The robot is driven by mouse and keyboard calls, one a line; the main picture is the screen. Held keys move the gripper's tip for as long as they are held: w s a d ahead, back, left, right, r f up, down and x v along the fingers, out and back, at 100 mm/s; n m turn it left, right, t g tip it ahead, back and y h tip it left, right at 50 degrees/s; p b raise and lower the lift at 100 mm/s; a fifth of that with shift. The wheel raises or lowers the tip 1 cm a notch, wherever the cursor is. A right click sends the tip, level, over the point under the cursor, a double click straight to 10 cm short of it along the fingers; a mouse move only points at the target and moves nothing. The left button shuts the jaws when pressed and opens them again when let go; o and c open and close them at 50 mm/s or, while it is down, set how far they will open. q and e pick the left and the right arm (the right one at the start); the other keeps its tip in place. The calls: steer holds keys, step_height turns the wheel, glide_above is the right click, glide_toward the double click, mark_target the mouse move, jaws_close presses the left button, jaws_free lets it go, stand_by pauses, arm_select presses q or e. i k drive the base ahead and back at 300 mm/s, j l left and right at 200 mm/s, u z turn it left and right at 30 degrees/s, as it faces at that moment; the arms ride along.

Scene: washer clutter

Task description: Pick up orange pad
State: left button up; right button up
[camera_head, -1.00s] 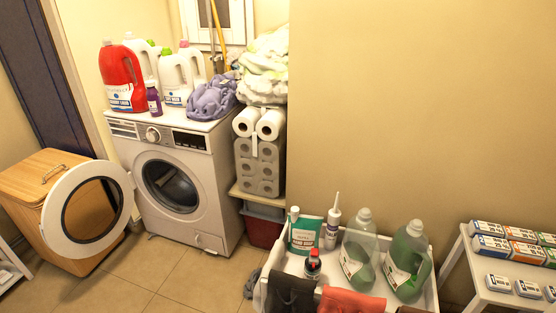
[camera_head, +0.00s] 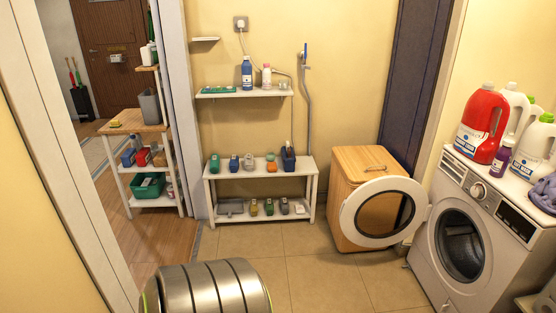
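A small orange item (camera_head: 271,167), possibly the orange pad, lies on the upper board of a low white rack (camera_head: 250,176) against the back wall. It is too small to tell its exact shape. Small bottles and other items stand to its left, and a dark blue container (camera_head: 288,158) stands to its right. Neither of my grippers is in view.
A ribbed metal cylinder (camera_head: 205,290) fills the bottom foreground. Tiled floor (camera_head: 300,265) before the rack is clear. A doorway opens at left.

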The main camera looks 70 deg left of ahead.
mark_target(272, 166)
steer(key=j+u, duration=0.1)
steer(key=u, duration=0.3)
steer(key=i+j+u, duration=0.1)
steer(key=u, duration=0.3)
steer(key=i+j+u, duration=0.1)
steer(key=u, duration=0.65)
steer(key=i+j+u, duration=0.1)
steer(key=i+u, duration=0.35)
steer(key=i, duration=0.4)
steer(key=i+l+u, duration=0.2)
steer(key=i+u, duration=0.2)
steer(key=i, duration=0.45)
steer(key=i+l, duration=0.1)
steer(key=i, duration=0.3)
steer(key=z, duration=1.4)
steer(key=k+j+z, duration=0.15)
steer(key=z, duration=0.15)
steer(key=k+z, duration=0.15)
steer(key=z, duration=0.2)
